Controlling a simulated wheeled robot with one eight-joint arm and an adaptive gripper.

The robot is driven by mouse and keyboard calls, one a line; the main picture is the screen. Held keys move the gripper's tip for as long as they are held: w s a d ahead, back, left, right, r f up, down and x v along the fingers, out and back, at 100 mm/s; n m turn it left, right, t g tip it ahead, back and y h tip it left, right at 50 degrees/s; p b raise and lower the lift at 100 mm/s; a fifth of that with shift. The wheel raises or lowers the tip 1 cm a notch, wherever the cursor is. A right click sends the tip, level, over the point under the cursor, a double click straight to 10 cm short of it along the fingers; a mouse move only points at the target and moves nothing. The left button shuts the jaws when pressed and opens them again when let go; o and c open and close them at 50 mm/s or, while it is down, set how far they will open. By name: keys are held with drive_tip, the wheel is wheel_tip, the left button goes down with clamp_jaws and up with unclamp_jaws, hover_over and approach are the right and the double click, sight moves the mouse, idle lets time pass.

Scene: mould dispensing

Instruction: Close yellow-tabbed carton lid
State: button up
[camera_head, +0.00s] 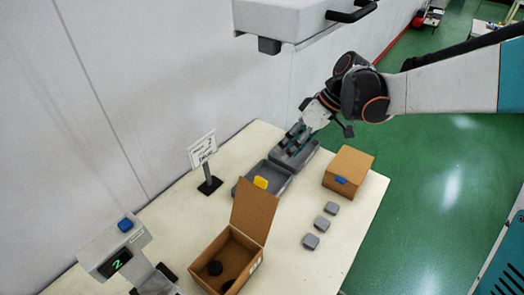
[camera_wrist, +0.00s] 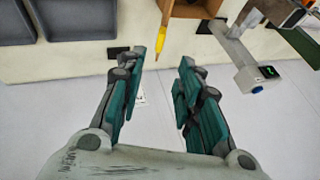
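The yellow-tabbed carton (camera_head: 212,264) stands on the table with its lid (camera_head: 255,212) raised upright. The yellow tab (camera_head: 261,182) is at the lid's top edge. Dark round items lie inside the carton. In the wrist view, the carton (camera_wrist: 193,12) shows in part at the top, with the yellow tab (camera_wrist: 159,46) pointing down beside the left fingertip. My gripper (camera_head: 293,138) is over the grey trays, beyond the lid. In the wrist view my gripper (camera_wrist: 164,65) is open, and its fingers look empty.
A closed carton with a blue tab (camera_head: 347,166) stands at the right. Grey trays (camera_head: 277,184) lie beyond the lid. Three grey blocks (camera_head: 326,223) sit right of the open carton. A display device (camera_head: 114,252) and a sign (camera_head: 203,151) stand left. A white fixture (camera_head: 290,18) hangs above.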

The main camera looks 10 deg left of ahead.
sight(262, 179)
drive_tip(key=b+x, duration=0.2)
drive_tip(key=x, duration=1.1)
drive_tip(key=shift+a+f, duration=0.3)
drive_tip(key=shift+c, duration=0.3)
clamp_jaws()
